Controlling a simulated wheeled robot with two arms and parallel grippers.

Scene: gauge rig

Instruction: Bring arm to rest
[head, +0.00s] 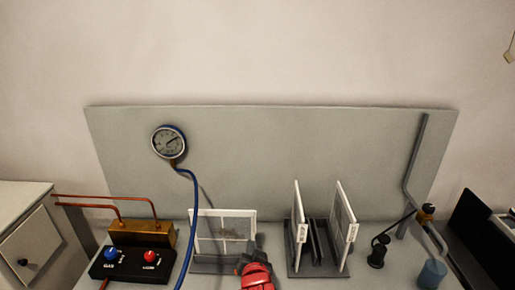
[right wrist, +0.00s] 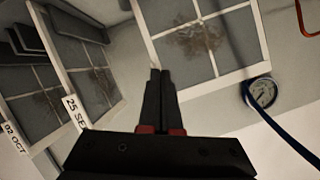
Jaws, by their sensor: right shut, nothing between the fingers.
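My right gripper (head: 253,250) is low in the middle of the head view, with red parts on it, in front of a white-framed panel (head: 209,226). In the right wrist view my right gripper (right wrist: 160,72) has its two dark fingers together with nothing between them. The framed panel (right wrist: 154,22), with a brown stain on its mesh, lies beyond the fingertips there. I cannot tell whether they touch. My left gripper is not in view.
Two upright labelled panels (head: 299,229) (head: 344,226) stand in a dark rack right of my gripper. A pressure gauge (head: 168,142) with a blue hose is on the grey backboard (head: 300,150).

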